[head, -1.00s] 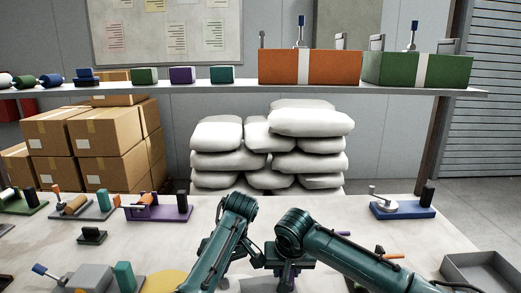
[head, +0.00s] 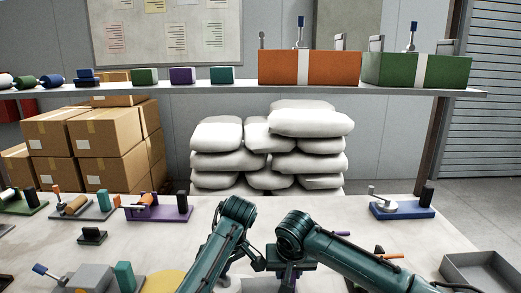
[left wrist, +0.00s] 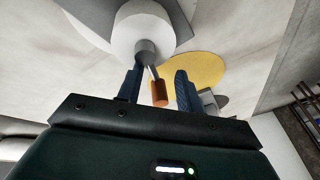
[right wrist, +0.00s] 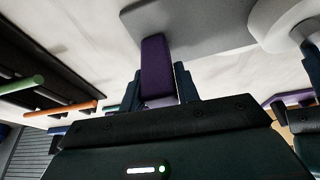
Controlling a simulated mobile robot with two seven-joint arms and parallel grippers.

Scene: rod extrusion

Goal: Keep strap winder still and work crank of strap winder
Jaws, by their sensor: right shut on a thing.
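The strap winder has a grey base plate (right wrist: 190,25), a purple upright grip (right wrist: 156,68) and a white roll (left wrist: 143,30). Its crank ends in an orange-brown handle (left wrist: 159,93). My right gripper (right wrist: 160,92) is shut on the purple grip. My left gripper (left wrist: 158,92) is open, with the crank handle between its fingers and gaps visible on both sides. In the head view the winder is mostly hidden behind my arms; a white part of it (head: 262,285) shows low between them.
A yellow disc (head: 167,281) and a grey device with a green grip (head: 125,276) lie to the left. A blue-based device (head: 403,209) stands at the back right, a grey tray (head: 484,271) at the right edge. Orange (head: 389,256) and other rods lie right of my right arm.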

